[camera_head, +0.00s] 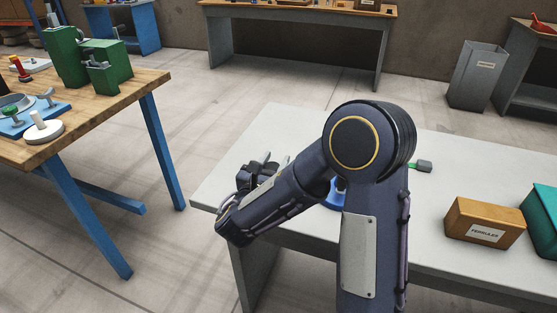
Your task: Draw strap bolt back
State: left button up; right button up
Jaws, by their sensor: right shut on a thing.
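My right arm reaches across the light grey table (300,125), and its elbow and forearm cover much of the table's middle. My right gripper (264,168) is over the table's left part, beyond the wrist. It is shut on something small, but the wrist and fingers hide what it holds. I cannot make out the strap bolt for certain. A blue round part (337,197) shows partly from behind my forearm, and the rest of it is hidden. My left gripper is not in view.
A small green and grey piece (422,167) lies right of my elbow. A wooden box labelled FERRULES (484,223) and a teal box (541,218) stand at the right. A wooden bench (105,100) with green blocks (66,58) stands at left, across open floor.

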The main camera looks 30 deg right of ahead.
jog(key=o, duration=1)
jog(key=shift+a, duration=0.1)
jog(key=shift+b+v, duration=0.45)
jog(key=shift+v, duration=3)
jog(key=shift+s, duration=0.1)
